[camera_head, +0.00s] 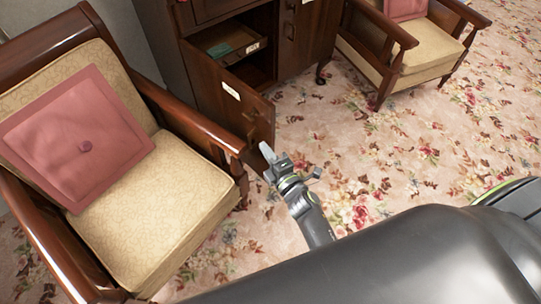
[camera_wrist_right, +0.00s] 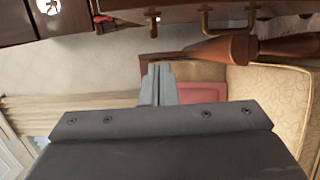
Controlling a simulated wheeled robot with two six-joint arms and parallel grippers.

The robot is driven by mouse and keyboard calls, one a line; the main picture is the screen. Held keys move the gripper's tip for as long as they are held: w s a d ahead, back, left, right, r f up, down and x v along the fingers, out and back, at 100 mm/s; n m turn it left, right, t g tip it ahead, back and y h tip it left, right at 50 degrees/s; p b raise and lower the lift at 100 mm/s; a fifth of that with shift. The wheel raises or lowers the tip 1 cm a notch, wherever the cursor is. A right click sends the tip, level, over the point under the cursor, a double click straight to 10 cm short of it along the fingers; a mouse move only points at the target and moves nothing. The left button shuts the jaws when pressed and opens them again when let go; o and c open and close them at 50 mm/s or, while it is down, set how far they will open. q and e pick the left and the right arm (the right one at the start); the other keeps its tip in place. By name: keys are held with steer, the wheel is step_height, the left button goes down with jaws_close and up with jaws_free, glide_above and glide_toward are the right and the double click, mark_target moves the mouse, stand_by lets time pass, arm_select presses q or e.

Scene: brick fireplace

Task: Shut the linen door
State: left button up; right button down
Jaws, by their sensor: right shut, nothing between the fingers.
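The dark wooden cabinet (camera_head: 160,32) stands against the wall at top centre in the head view. Its left door (camera_head: 212,92) is swung open towards me, with a white label and a handle near its free edge. I cannot read the label. My right gripper (camera_head: 267,153) is shut and empty, just in front of the door's free edge. I cannot tell whether it touches the door. In the right wrist view its closed fingers (camera_wrist_right: 158,84) point up, below dark wood and brass handles along the top. My left gripper is not in view.
An armchair (camera_head: 165,185) with a pink cushion (camera_head: 78,140) stands close to the left of the open door. Another armchair (camera_head: 425,50) stands right of the cabinet. A shelf or drawer (camera_head: 240,48) shows inside. Flowered carpet (camera_head: 400,140) is clear to the right.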

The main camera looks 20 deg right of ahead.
mark_target(266, 128)
steer(key=shift+w+d+b, duration=0.2)
steer(key=shift+w+d, duration=0.2)
steer(key=shift+w, duration=0.9)
steer(key=shift+w+d+b, duration=0.15)
steer(key=shift+w+d, duration=0.3)
steer(key=shift+w, duration=0.85)
steer(key=shift+w+d+b, duration=0.2)
steer(key=shift+w+d, duration=0.2)
steer(key=shift+w, duration=0.9)
steer(key=shift+d, duration=0.1)
